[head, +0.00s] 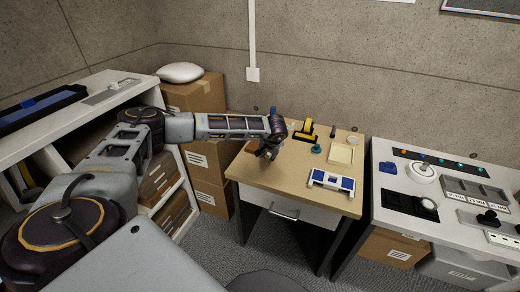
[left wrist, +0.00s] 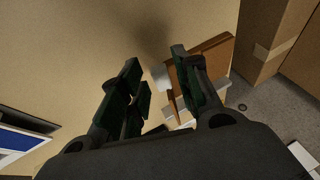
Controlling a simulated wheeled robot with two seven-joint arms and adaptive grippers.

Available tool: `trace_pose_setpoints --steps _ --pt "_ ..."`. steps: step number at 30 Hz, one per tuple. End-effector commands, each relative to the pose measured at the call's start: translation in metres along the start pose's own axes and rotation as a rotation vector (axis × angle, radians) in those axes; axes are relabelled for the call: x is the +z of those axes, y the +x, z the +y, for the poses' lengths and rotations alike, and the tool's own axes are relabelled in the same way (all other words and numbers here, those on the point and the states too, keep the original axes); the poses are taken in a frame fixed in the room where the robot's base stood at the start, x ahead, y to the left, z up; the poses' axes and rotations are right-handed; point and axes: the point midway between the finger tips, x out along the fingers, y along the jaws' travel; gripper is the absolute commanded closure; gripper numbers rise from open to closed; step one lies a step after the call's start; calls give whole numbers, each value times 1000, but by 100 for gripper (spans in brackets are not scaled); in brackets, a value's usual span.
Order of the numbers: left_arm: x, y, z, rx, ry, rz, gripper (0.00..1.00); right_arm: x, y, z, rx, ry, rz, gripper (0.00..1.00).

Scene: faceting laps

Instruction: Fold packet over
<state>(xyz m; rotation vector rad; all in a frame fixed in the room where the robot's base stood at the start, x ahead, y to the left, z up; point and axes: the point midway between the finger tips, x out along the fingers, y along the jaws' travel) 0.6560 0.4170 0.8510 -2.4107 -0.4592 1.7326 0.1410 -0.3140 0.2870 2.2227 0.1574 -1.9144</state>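My left gripper (head: 268,152) is over the left part of the wooden desk (head: 262,172). In the left wrist view its two dark green fingers (left wrist: 158,78) stand apart, with no object clearly held between them. A brown, flat, angular piece (left wrist: 216,52) shows beyond the right finger, near the desk's edge, with a pale white patch (left wrist: 162,76) beside it. The finger hides part of the brown piece. I cannot tell whether it is the packet, and no packet shows clearly in the head view. My right gripper is not in view.
On the desk are a yellow and black tool (head: 305,131), a teal round piece (head: 316,148), a cream square tray (head: 341,153) and a blue-and-white holder (head: 331,181). Cardboard boxes (head: 207,162) stand left of the desk. A bench with equipment (head: 385,178) stands right. The desk's front middle is clear.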

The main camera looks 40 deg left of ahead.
Motion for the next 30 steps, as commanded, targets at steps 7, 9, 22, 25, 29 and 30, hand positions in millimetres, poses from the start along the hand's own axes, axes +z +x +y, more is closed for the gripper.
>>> trace_pose_setpoints --steps 7,9,22,25,29,30 --pt "9 -10 -1 0 1 -1 68 -2 -12 1 0 0 0 60" --pt "12 -12 -1 -1 1 0 68 -2 -14 1 0 0 0 60" --pt "27 -25 0 0 1 -1 68 -4 -28 2 0 0 0 60" --pt "29 -27 0 0 1 0 68 -4 -30 2 0 0 0 60" --pt "30 -27 0 -1 0 0 68 -4 -30 2 0 0 0 60" --pt "30 -27 0 -1 0 0 68 -4 -30 2 0 0 0 60"
